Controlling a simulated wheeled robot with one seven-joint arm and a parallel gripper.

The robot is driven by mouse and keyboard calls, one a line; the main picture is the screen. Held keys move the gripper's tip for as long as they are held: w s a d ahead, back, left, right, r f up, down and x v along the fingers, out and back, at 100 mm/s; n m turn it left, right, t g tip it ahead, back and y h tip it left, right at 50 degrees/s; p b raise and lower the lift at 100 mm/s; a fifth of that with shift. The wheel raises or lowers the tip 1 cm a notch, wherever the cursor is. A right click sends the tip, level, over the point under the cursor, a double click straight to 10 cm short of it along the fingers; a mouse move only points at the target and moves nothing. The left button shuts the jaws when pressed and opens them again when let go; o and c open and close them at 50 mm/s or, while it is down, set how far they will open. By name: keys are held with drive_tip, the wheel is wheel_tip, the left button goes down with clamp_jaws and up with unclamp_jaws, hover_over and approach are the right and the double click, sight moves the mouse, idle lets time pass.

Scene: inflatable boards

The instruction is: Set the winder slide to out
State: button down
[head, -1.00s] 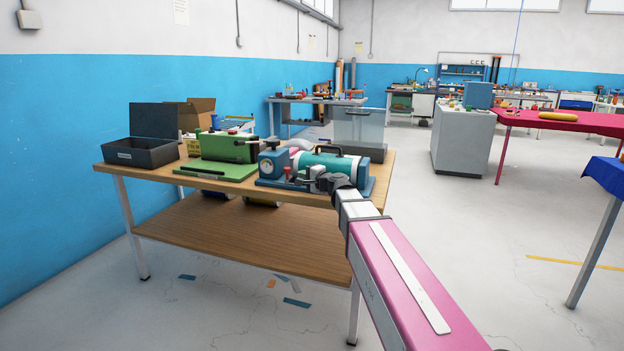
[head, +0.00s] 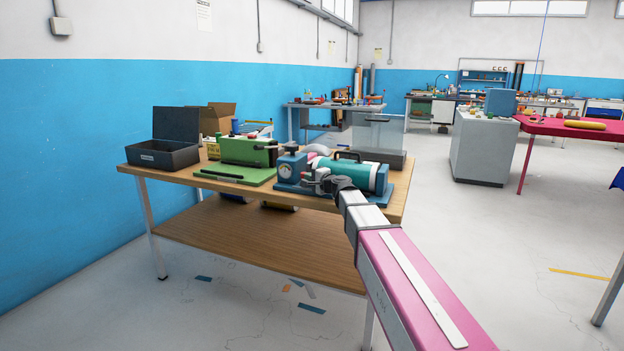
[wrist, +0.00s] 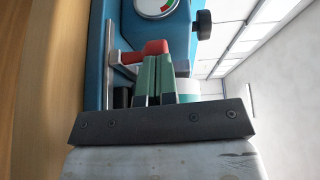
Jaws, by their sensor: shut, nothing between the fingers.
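A blue machine (head: 289,168) with a round gauge and a teal cylinder (head: 338,175) stands at the table's right end. In the wrist view its blue body (wrist: 150,32) carries a red-headed lever or slide (wrist: 150,48) on a light metal bar. I cannot tell for sure whether this is the winder slide. My gripper (wrist: 157,58) has its green fingers shut side by side, with the tips right at the red part; contact is unclear. In the head view my gripper (head: 318,180) is in front of the blue machine and hides part of it.
A green machine (head: 250,152) on a green base stands left of the blue one. An open dark box (head: 165,155) is at the table's left end, and a clear tank (head: 378,135) stands behind. The wooden table (head: 190,179) has a little bare top in front. Open floor lies right.

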drive_tip(key=a, duration=0.1)
drive_tip(key=w+a, duration=0.1)
drive_tip(key=a, duration=0.2)
drive_tip(key=shift+w+a, duration=0.1)
drive_tip(key=shift+w, duration=0.25)
drive_tip(key=f+v, duration=0.1)
drive_tip(key=v, duration=1.3)
drive_tip(key=s+d+f+n+g+h, duration=0.35)
drive_tip(key=s+f, duration=0.35)
drive_tip(key=f, duration=0.4)
drive_tip(key=s+d+f+n+g+h, duration=0.2)
drive_tip(key=s+d+f+n+g, duration=0.3)
drive_tip(key=f, duration=0.6)
drive_tip(key=s+d+f+g+h, duration=0.4)
drive_tip(key=s+d+f+h, duration=0.2)
drive_tip(key=s+d+f, duration=0.4)
drive_tip(key=s+d+n, duration=0.1)
drive_tip(key=s, duration=0.2)
drive_tip(key=shift+s+f, duration=0.4)
